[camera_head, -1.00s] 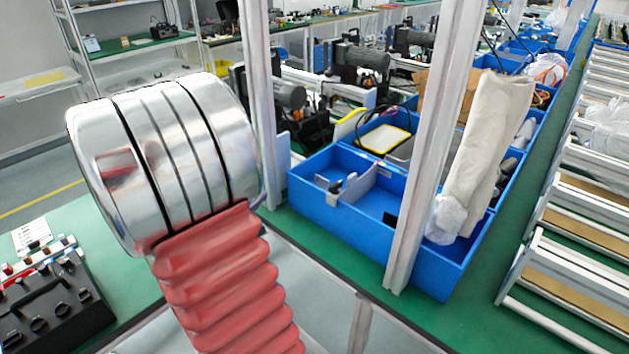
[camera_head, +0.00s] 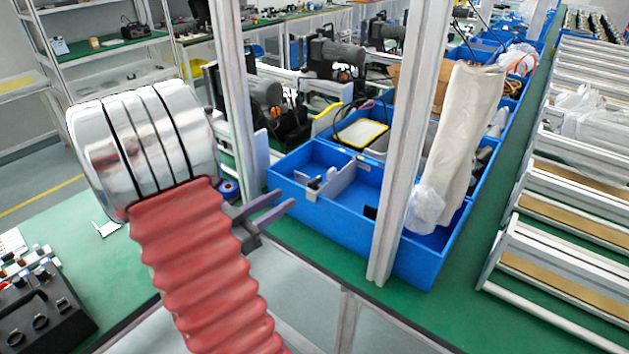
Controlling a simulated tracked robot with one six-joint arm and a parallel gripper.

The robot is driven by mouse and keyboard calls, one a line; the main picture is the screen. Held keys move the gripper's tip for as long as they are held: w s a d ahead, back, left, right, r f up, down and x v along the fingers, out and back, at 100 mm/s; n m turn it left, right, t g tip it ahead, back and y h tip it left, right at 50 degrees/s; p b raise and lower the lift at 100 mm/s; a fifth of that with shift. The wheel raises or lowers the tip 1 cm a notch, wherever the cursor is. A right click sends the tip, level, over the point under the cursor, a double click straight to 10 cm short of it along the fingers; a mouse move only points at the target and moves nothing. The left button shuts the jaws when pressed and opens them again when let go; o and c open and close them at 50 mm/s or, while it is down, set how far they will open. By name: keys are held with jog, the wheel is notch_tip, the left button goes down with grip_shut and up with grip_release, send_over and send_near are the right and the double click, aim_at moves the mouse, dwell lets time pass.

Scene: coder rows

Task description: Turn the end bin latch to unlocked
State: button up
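The end bin (camera_head: 409,262) is the nearest blue bin in a row on the green bench. The gripper's base is partly hidden by my arm.
A metal post (camera_head: 405,150) stands in front of the bin, and another post (camera_head: 232,90) stands to its left. A tall cream wrapped bundle (camera_head: 460,140) leans in the bin's right part. A black control box (camera_head: 40,315) lies at lower left. White-framed racks (camera_head: 560,255) stand on the right.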

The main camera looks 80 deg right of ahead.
aim_at(308, 183)
jog(key=x, duration=1.2)
jog(key=shift+s+d, duration=0.1)
jog(key=shift+d, duration=0.25)
jog(key=shift+c, duration=0.6)
grip_shut()
